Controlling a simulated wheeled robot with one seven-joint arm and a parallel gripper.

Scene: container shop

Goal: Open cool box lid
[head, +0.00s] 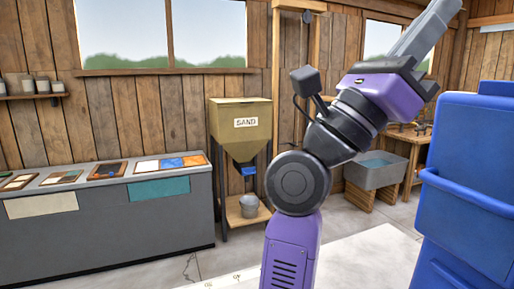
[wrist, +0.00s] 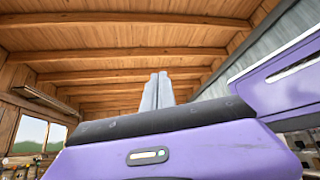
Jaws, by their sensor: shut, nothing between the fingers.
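My gripper (head: 438,12) is raised at the upper right of the head view, its grey fingers pointing up and to the right. In the wrist view its two fingers (wrist: 158,78) stand side by side, closed together with nothing between them, against the ceiling. A large blue box-like thing (head: 465,190) with thick ledges fills the right edge of the head view and is cut off by it. I cannot tell whether it is the cool box. My gripper is above and apart from it. No lid can be made out for certain.
A grey counter (head: 110,222) with sample tiles runs along the left. A sand hopper (head: 240,130) stands over a bucket (head: 249,206) at the back. A grey sink (head: 376,170) and a wooden bench (head: 408,142) stand behind my arm. Some floor before the hopper is clear.

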